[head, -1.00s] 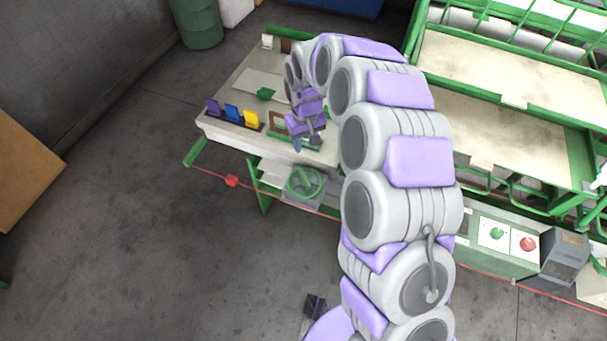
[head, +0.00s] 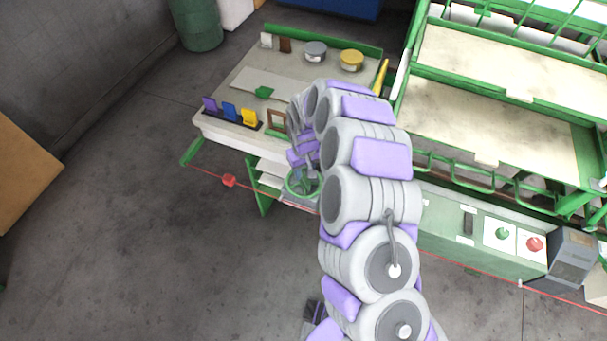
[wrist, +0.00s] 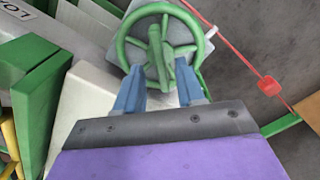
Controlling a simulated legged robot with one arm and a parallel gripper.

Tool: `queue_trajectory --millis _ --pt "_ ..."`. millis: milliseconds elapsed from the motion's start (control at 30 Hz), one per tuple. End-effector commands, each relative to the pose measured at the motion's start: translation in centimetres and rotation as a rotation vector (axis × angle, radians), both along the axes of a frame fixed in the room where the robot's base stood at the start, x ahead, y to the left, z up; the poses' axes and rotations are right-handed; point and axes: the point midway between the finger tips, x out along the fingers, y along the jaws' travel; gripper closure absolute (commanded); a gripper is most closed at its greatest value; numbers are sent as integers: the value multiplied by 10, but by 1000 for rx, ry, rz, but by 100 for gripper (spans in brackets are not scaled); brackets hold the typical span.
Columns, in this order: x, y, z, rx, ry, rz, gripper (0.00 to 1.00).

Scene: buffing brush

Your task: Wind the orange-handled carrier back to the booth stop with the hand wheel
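The green hand wheel (wrist: 155,45) is ahead of my gripper (wrist: 161,88) in the wrist view, with a green knob or post standing out near its centre. My two blue fingers are spread apart, one on each side below the post. Nothing is clearly held between them, and I cannot tell whether they touch the wheel. In the head view the wheel (head: 289,184) sits below the bench's front edge, partly covered by my arm. A yellow-orange bar (head: 382,76) stands at the bench's right end. I cannot tell whether it belongs to the carrier; no carrier is clearly seen.
The bench (head: 235,135) holds purple, blue and yellow plates (head: 230,111) and two round tins (head: 351,60). A red line with a red tag (head: 229,180) runs along its front. A green rack (head: 480,123) and a box with green and red buttons (head: 518,240) are right. The left floor is clear.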

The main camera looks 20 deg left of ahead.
Motion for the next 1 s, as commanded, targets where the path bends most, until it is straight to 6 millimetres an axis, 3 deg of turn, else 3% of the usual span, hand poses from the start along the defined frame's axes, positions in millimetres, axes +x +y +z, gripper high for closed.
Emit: queue_trajectory --millis 200,500,900,1000 --pt "0 1 -18 -1 0 0 62" --pt "0 1 -19 -2 -1 0 62" --pt "0 1 -19 -1 0 0 99" --pt "0 1 -19 -1 0 0 100"
